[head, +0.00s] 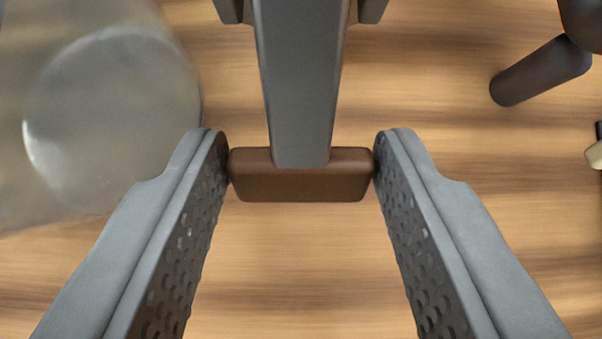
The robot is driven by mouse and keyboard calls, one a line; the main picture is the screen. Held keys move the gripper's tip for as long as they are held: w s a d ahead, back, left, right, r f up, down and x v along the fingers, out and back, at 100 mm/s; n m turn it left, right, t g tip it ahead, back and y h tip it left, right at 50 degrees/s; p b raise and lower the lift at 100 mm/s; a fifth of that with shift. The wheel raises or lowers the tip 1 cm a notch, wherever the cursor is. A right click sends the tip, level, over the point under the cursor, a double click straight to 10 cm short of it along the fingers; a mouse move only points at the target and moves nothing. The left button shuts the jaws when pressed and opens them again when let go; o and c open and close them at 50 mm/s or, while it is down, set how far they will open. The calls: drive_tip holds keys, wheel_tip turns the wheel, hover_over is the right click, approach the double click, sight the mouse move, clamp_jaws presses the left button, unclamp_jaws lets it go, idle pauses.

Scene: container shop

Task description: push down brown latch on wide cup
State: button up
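My gripper (301,160) is in the head view, its two grey fingers with dimpled inner pads standing well apart. A brown block (300,188), which looks like the latch, lies between the fingertips. Its ends meet or nearly meet both tips, and I cannot tell whether they press on it. A grey bar (300,80) comes down from the top edge and covers the middle of the block's upper side. A translucent wide cup (120,110) is at the left, partly cut off by the frame. How the latch joins the cup does not show.
A wooden surface (300,260) lies below, clear under the brown block. A dark brown rounded thing with a handle-like rod (540,72) is at the upper right. A small cream and black thing (595,152) is at the right edge.

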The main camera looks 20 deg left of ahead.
drive_tip(key=c, duration=0.5)
drive_tip(key=shift+o, duration=0.2)
drive_tip(key=shift+w+f+t, duration=0.2)
drive_tip(key=shift+t, duration=0.5)
drive_tip(key=o, duration=1)
drive_tip(key=v, duration=1.7)
drive_tip(key=shift+s+d+r, duration=0.1)
drive_tip(key=shift+d, duration=0.2)
